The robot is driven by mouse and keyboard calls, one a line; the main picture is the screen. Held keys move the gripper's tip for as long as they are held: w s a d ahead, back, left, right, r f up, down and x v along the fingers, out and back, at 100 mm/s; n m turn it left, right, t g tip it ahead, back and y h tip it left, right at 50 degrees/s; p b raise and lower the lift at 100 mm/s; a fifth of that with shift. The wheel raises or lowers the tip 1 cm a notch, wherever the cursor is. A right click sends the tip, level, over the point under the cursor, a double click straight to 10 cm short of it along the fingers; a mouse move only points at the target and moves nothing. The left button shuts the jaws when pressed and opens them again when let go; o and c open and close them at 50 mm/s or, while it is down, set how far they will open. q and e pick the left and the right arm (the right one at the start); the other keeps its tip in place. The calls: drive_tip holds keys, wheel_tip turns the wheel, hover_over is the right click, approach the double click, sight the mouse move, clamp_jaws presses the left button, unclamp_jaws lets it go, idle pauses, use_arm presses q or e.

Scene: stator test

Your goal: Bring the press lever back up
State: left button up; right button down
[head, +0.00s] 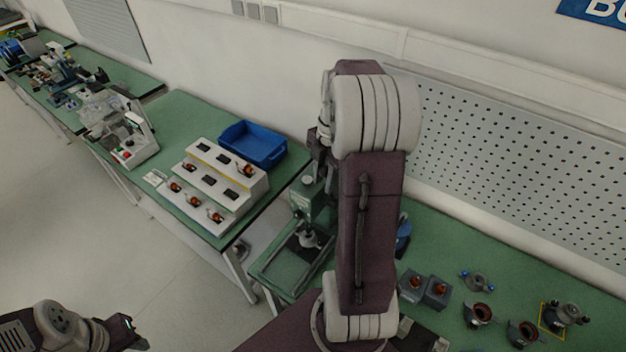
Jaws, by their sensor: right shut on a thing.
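The green press (311,206) stands at the left end of the right-hand bench, with its right side hidden behind my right arm. My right gripper (318,142) is above the press, at the left edge of the arm. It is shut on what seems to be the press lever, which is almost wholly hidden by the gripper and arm. How far the lever is raised cannot be told. My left gripper (128,332) is at the lower left, over the floor and far from the press. Its fingers do not show clearly.
A white stepped rack (213,183) with several small parts and a blue bin (253,143) stand on the left bench. Grey blocks (425,288) and several round stator parts (481,313) lie right of my arm. A pegboard (520,150) stands behind.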

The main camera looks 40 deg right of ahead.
drive_tip(key=d, duration=0.1)
drive_tip(key=d+r+p, duration=0.1)
drive_tip(key=w+d, duration=0.1)
drive_tip(key=shift+w+d+r+p, duration=0.1)
drive_tip(key=shift+d+r+p, duration=0.15)
drive_tip(key=shift+d+p, duration=0.15)
drive_tip(key=shift+w+d+p, duration=0.2)
drive_tip(key=shift+d+p, duration=0.15)
drive_tip(key=shift+d, duration=0.35)
drive_tip(key=shift+w+d+p, duration=0.2)
drive_tip(key=shift+d+p, duration=0.1)
drive_tip(key=shift+d, duration=0.4)
drive_tip(key=c, duration=1.1)
unclamp_jaws()
drive_tip(key=shift+f, duration=0.1)
drive_tip(key=shift+o, duration=0.2)
